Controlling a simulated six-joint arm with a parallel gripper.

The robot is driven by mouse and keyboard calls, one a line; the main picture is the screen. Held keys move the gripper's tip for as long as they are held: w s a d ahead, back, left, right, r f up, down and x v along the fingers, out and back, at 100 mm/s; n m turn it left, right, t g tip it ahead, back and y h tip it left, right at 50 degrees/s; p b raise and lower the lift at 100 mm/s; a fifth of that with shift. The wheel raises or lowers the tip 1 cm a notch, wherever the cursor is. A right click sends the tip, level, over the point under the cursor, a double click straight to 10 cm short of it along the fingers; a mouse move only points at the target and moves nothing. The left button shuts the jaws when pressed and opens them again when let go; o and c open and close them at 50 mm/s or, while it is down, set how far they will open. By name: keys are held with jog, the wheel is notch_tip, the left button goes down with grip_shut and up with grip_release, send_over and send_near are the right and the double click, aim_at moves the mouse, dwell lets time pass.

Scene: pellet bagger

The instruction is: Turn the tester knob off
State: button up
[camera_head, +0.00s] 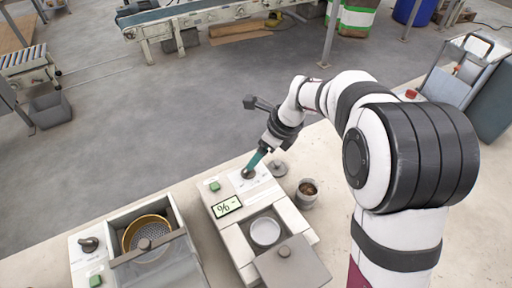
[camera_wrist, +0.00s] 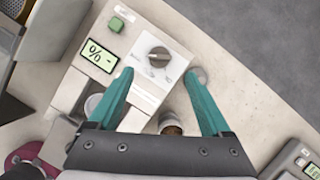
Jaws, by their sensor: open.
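The tester (camera_head: 230,238) is a pale box with a green-lit display (camera_head: 227,206) reading "% -" and a green button (camera_head: 214,186). Its grey round knob (camera_wrist: 159,56) sits on a white marked panel; its ridge lies roughly sideways in the wrist view. The knob also shows in the head view (camera_head: 247,173), just below the fingertips. My gripper (camera_wrist: 159,74) is open with teal fingers, empty. In the wrist view the fingertips are on either side of the knob and a little short of it. I cannot tell whether they touch the panel.
A cup of brown pellets (camera_head: 308,190) and a small grey lid (camera_head: 279,168) stand right of the tester. A white dish (camera_head: 265,232) sits in its opening, beside a grey cover (camera_head: 291,264). Another machine with a sieve (camera_head: 147,234) and knob stands left.

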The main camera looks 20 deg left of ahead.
aim_at(250, 173)
jog(key=x, duration=0.8)
jog(key=shift+f, duration=0.2)
grip_shut()
